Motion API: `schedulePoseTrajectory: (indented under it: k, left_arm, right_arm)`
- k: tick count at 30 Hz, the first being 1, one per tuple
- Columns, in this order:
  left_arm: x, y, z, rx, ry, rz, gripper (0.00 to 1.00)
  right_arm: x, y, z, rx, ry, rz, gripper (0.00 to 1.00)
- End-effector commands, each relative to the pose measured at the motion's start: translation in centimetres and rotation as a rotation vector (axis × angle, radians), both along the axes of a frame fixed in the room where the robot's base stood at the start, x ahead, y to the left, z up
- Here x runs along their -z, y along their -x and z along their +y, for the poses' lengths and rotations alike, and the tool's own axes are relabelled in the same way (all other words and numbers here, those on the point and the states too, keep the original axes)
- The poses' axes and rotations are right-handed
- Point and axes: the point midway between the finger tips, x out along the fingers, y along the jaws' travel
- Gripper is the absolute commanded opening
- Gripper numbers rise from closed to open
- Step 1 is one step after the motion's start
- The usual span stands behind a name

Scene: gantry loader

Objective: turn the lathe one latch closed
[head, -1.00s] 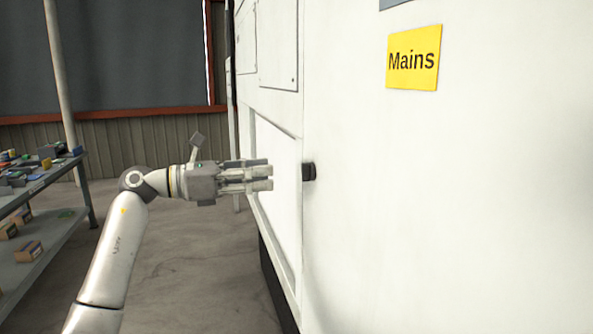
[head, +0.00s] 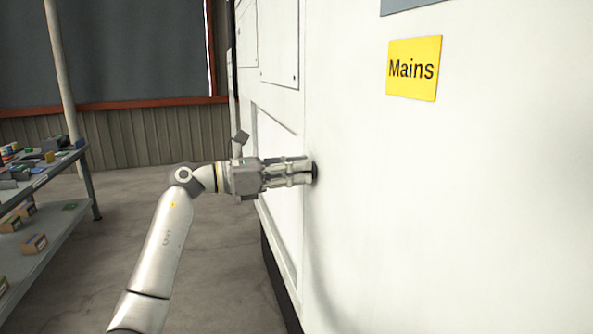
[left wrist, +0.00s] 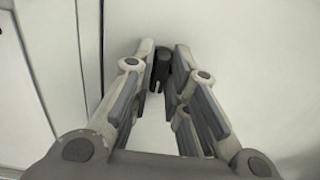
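The latch (head: 315,173) is a small black handle on the white machine wall, mostly hidden behind my fingers in the head view. In the left wrist view the latch (left wrist: 162,68) stands upright between the fingertips. My left gripper (head: 309,171) reaches the wall from the left, its fingers level and on either side of the latch. In the left wrist view the left gripper (left wrist: 164,58) is open, with a narrow gap around the latch; I cannot tell whether a finger touches it. My right gripper is not in view.
The white machine (head: 480,210) fills the right side, with a yellow "Mains" label (head: 413,69) above and right of the latch. A recessed panel (head: 278,185) lies left of the latch. A shelf (head: 60,200) with small boxes stands at far left. Floor between is clear.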

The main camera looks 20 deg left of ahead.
Motion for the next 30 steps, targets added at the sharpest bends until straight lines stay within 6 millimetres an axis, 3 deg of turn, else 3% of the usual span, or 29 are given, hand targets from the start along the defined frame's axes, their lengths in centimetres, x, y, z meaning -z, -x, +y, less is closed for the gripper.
schedulePoseTrajectory:
  k: [3, 17, 30]
  left_arm:
    - [0.0, 0.0, 0.0, 0.0, 0.0, 0.0, 0.0]
    - [-0.1, 0.0, 0.1, -0.002, 0.041, 0.066, 0.0]
    - [-0.2, -0.1, 0.2, -0.003, 0.244, 0.368, 0.0]
  right_arm:
    - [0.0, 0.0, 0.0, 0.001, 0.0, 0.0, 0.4]
    - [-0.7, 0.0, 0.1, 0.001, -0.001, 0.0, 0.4]
    - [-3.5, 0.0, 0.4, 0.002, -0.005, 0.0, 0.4]
